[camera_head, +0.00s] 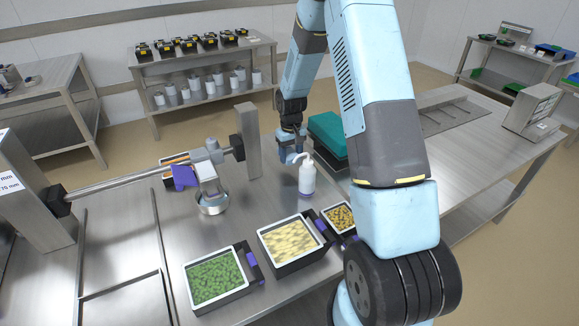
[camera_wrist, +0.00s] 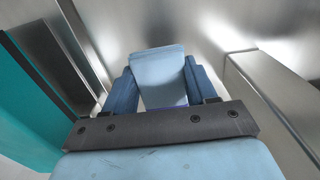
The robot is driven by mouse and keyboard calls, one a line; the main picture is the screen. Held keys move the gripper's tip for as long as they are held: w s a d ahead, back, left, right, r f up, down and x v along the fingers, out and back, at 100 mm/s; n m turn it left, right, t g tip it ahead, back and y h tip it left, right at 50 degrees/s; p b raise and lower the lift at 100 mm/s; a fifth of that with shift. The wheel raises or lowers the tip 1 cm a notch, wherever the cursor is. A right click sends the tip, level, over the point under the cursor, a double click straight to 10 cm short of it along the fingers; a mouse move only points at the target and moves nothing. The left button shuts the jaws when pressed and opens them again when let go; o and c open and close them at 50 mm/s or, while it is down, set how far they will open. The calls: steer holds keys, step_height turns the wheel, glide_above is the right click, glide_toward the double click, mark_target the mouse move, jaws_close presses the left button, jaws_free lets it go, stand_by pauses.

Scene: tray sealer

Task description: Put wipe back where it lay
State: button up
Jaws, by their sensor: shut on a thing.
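The wipe (camera_wrist: 158,72) is a pale blue folded cloth. It sits between the two blue fingers of my gripper (camera_wrist: 165,92) in the wrist view, and the fingers are shut on it. In the head view my gripper (camera_head: 291,152) hangs over the steel table, behind the white pump bottle (camera_head: 307,178) and left of the teal box. The wipe is small and partly hidden there. Bare steel shows beyond the wipe in the wrist view; I cannot tell whether it touches the table.
The teal box (camera_head: 328,133) stands close by my gripper; it also shows in the wrist view (camera_wrist: 38,95). A steel post (camera_head: 247,145) stands to the left. Trays of green (camera_head: 252,286), pale and yellow food line the front.

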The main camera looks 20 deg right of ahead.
mark_target(291, 172)
steer(key=shift+f, duration=2.8)
steer(key=o, duration=1.1)
steer(key=shift+s, duration=0.1)
